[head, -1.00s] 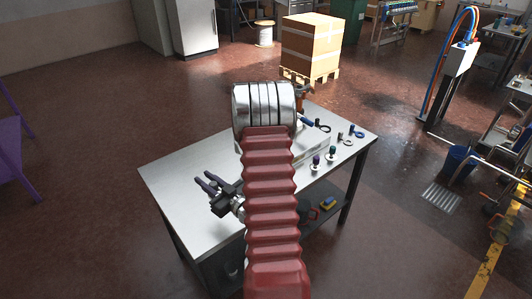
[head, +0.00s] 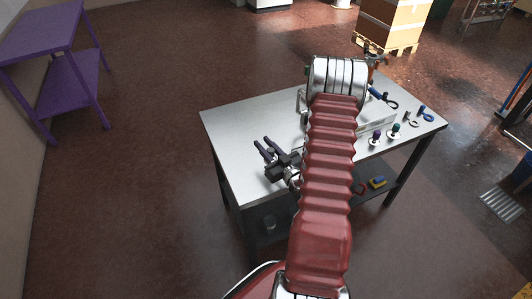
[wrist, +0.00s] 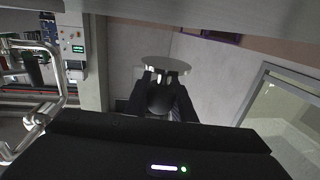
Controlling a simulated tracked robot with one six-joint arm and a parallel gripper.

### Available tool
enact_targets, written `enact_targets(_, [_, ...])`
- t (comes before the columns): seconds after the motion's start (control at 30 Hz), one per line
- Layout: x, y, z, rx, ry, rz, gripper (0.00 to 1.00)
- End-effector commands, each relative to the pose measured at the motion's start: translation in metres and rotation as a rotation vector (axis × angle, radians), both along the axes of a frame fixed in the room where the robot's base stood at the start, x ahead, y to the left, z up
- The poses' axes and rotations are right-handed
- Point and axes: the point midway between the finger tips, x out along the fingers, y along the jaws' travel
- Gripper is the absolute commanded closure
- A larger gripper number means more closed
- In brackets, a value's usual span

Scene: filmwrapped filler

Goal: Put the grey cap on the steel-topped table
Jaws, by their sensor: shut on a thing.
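My gripper (head: 263,149) shows in the head view in front of the left part of the steel-topped table (head: 226,122), its dark fingers pointing up and left. How high it is above the tabletop I cannot tell. In the wrist view my gripper (wrist: 167,82) is shut on a flat, round, pale grey thing, which looks like the grey cap (wrist: 167,63). The cap is held at the fingertips, and its lower side is partly hidden by the fingers. In the head view the cap is too small or hidden to make out.
On the table's right part stand small purple-topped (head: 376,136) and green-topped (head: 394,130) pieces, with blue-handled tools behind them. A purple table (head: 40,38) stands at the far left. A wrapped box (head: 394,20) stands on a pallet behind. The table's left top looks bare.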

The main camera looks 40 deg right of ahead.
Motion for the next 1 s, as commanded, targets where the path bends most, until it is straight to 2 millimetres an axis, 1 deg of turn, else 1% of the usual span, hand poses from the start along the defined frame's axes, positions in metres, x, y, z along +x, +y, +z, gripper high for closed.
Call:
enact_targets(0.43, [0.001, 0.001, -0.005, 0.000, -0.001, 0.001, 1.00])
enact_targets(0.53, [0.001, 0.001, -0.012, 0.000, -0.001, 0.002, 1.00])
enact_targets(0.8, [0.000, 0.001, -0.040, 0.001, 0.000, 0.001, 1.00])
enact_targets(1.0, [0.001, 0.001, -0.044, -0.001, -0.002, 0.001, 1.00])
